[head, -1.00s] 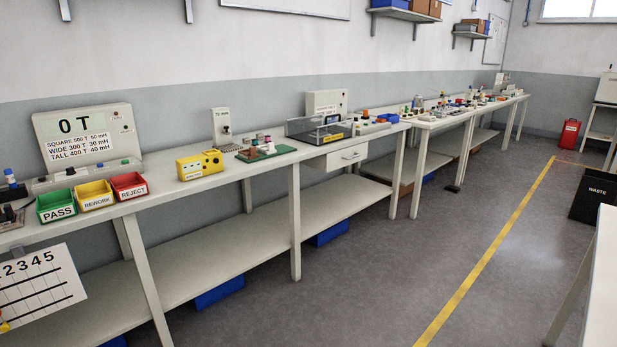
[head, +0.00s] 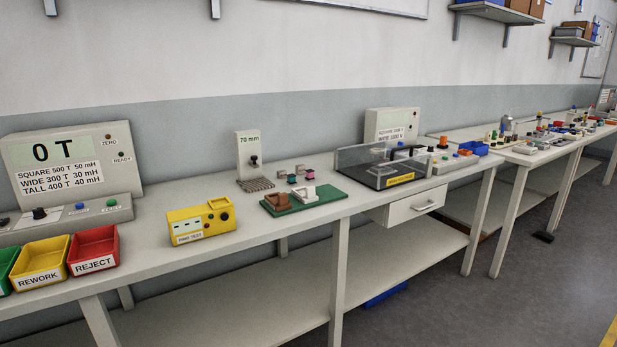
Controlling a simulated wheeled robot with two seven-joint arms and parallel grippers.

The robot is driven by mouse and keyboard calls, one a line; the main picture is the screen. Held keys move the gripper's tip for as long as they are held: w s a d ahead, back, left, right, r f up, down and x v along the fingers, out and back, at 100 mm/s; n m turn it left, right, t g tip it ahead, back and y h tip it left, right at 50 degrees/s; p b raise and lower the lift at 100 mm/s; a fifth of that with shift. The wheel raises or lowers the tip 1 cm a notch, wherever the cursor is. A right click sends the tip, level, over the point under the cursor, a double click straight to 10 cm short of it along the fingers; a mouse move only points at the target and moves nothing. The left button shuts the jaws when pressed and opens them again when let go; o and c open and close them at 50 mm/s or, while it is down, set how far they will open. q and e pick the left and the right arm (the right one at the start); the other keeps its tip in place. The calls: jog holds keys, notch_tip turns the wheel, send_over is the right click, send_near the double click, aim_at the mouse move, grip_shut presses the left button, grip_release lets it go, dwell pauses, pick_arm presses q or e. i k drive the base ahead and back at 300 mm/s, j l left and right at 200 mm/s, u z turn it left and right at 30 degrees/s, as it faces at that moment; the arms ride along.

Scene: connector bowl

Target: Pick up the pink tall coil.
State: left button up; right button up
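Several small coil-like parts (head: 292,179) stand on the long bench, behind a green board (head: 328,203) that carries a brown holder (head: 277,202) and a white holder (head: 304,194). Some of these parts look pinkish or reddish with grey, but they are too small for me to tell which is the pink tall coil. Neither of my grippers is in view.
The bench (head: 150,237) holds green, yellow (head: 40,262) and red (head: 93,250) bins, a yellow tester (head: 201,223), a 70 mm gauge (head: 250,160) and a clear-walled black box (head: 383,168). A drawer (head: 413,205) juts below. Open floor lies at right.

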aim_at(310, 174)
jog(key=i+l+u, duration=0.75)
jog(key=l, duration=0.35)
jog(key=i+l+u, duration=0.25)
jog(key=l, duration=0.15)
